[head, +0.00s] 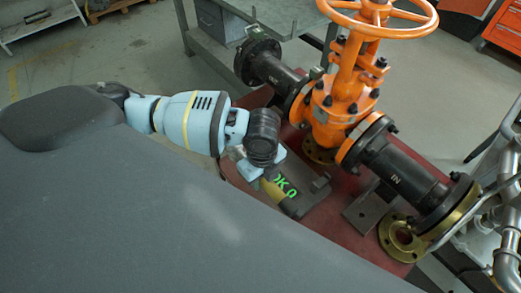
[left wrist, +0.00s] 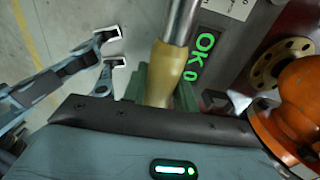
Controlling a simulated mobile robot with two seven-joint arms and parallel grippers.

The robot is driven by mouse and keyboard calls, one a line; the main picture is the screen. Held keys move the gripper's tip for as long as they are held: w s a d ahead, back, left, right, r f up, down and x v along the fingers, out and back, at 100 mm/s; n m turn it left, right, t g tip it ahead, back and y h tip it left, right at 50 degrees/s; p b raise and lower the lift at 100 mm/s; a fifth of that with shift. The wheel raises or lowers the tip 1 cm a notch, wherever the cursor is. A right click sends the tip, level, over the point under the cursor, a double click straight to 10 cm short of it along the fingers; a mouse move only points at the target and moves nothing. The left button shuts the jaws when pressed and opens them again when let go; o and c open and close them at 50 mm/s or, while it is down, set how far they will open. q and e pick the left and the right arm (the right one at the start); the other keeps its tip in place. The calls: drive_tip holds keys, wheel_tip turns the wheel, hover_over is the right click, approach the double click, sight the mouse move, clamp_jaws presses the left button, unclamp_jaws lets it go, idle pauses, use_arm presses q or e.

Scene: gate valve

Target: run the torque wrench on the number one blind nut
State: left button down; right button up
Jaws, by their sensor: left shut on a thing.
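My left gripper (head: 268,178) is low over the red bench top. It is shut on the torque wrench by its yellow-tan handle (left wrist: 165,72), between greenish fingers. The metal shaft (left wrist: 183,20) runs up out of the left wrist view. The handle also shows in the head view (head: 272,189). It lies beside a grey unit with a green display reading OK 0 (left wrist: 206,58), partly covering the unit. A two-fingered gripper (left wrist: 112,57), seemingly my right one, stands open and empty at the left of the wrist view. I cannot pick out the number one blind nut.
The orange valve (head: 335,115) stands on the red bench top (head: 340,235). A black spool (head: 405,178) marked IN runs right to a brass flange (head: 395,243); another black spool (head: 275,72) runs left. Silver pipes (head: 507,240) stand at right. Open floor shows at upper left.

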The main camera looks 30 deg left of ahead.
use_arm(q)
drive_tip(key=shift+r, duration=0.6)
use_arm(e)
drive_tip(key=shift+w+r, duration=0.15)
drive_tip(key=shift+r, duration=0.35)
